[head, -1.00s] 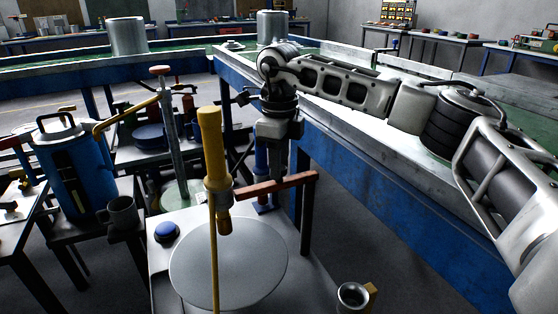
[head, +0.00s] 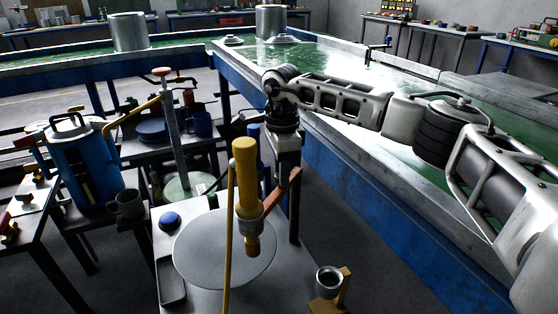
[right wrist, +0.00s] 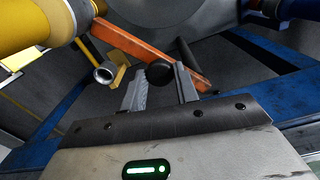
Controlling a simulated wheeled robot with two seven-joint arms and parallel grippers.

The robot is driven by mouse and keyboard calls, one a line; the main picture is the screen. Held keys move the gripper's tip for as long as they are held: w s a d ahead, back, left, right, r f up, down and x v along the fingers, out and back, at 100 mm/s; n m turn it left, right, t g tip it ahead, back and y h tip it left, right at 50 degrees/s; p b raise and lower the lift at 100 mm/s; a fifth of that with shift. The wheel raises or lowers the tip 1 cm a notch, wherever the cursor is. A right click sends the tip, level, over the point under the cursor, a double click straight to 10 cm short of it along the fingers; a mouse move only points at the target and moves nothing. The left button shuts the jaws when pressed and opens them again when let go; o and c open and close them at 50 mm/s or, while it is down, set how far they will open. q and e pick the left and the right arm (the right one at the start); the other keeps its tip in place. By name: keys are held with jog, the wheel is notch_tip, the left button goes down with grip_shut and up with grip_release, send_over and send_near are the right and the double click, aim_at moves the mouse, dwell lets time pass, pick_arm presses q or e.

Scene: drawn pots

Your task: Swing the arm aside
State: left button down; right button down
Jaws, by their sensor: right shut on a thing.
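The swing arm is an orange-red bar (head: 287,185) with a yellow cylinder (head: 246,175) at its near end. The cylinder hangs above a round grey disc (head: 205,258). The bar's far end meets a dark upright post (head: 295,218). In the right wrist view the bar (right wrist: 140,50) runs diagonally beyond my fingers, with the yellow cylinder (right wrist: 30,22) at upper left. My right gripper (right wrist: 160,83) has its fingers either side of a round black knob (right wrist: 160,73) by the bar and is shut on it. In the head view the fingertips are mostly hidden behind the bar. My left gripper is not in view.
A blue button (head: 170,220) and a black tray (head: 171,282) lie left of the disc. A metal cup (head: 329,281) stands at right by a wooden block. A long blue-sided bench (head: 370,190) runs behind my right arm.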

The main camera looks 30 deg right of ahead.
jog(key=n, duration=0.1)
jog(key=s+d+n, duration=0.1)
jog(key=shift+n, duration=0.3)
jog(key=shift+s+d+n+p, duration=0.2)
jog(key=shift+n+p, duration=0.1)
jog(key=shift+n, duration=0.1)
jog(key=c, duration=1.1)
grip_release()
jog(key=shift+o, duration=0.2)
notch_tip(320, 180, up, 16)
